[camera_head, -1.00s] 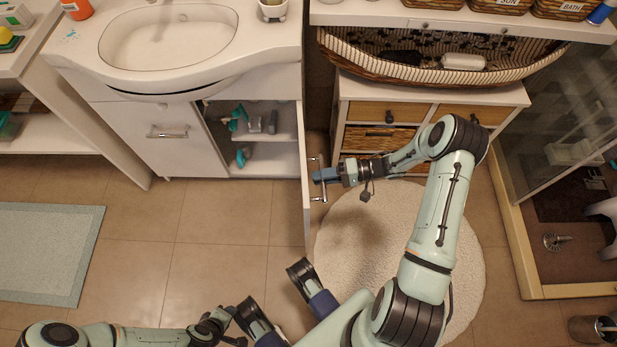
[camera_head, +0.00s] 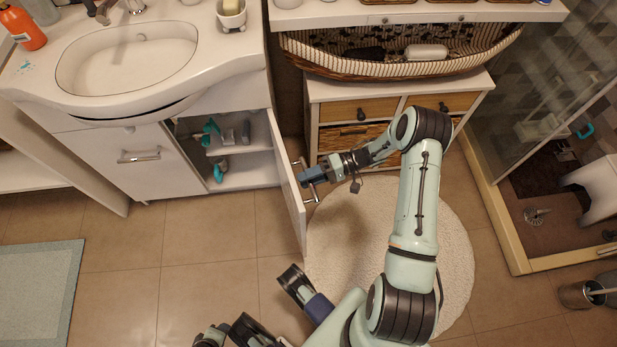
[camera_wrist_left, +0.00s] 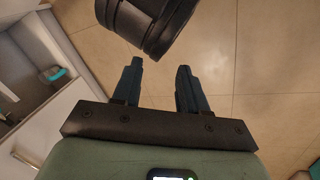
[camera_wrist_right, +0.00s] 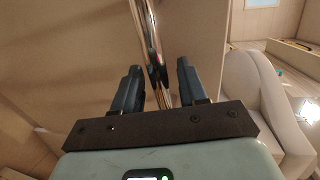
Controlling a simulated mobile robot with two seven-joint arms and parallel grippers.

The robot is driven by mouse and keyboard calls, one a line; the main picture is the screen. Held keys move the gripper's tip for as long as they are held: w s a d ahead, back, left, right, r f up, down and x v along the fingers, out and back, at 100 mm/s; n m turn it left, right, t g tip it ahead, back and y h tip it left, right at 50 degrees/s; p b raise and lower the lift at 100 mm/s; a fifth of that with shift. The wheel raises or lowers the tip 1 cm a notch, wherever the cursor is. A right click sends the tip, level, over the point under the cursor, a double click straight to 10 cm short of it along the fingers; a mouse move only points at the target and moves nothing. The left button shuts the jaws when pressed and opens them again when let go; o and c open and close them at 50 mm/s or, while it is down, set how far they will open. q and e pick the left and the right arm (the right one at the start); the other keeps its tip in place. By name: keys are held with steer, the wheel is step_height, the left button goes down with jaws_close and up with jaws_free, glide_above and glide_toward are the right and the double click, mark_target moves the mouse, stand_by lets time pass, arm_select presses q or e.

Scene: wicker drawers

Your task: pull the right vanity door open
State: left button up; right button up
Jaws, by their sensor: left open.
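The right vanity door (camera_head: 289,190) is white and stands wide open, swung out from the cabinet under the sink. Its metal bar handle (camera_head: 312,196) is on the face toward the right. My right gripper (camera_head: 306,179) is at that handle. In the right wrist view the chrome bar (camera_wrist_right: 150,40) passes between the two fingers (camera_wrist_right: 157,85), with a gap showing beside it, so they are around it but not clamped. My left gripper (camera_wrist_left: 158,80) is open and empty over floor tiles in the left wrist view; only a little of that arm shows in the head view.
The cabinet shelves (camera_head: 243,170) hold several teal and grey items. The left vanity door (camera_head: 130,160) is shut. A drawer unit (camera_head: 330,88) with a long wicker basket (camera_head: 300,55) stands right of the door. A round cream rug (camera_head: 340,255) lies below my right arm.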

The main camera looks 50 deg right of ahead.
steer(key=shift+d, duration=0.1)
arm_select(q)
steer(key=shift+s+d+r+p, duration=0.35)
steer(key=shift+s+r+p, duration=0.2)
steer(key=shift+s, duration=0.25)
arm_select(e)
steer(key=v, duration=1.3)
arm_select(q)
steer(key=shift+a, duration=0.1)
arm_select(e)
steer(key=shift+s, duration=0.1)
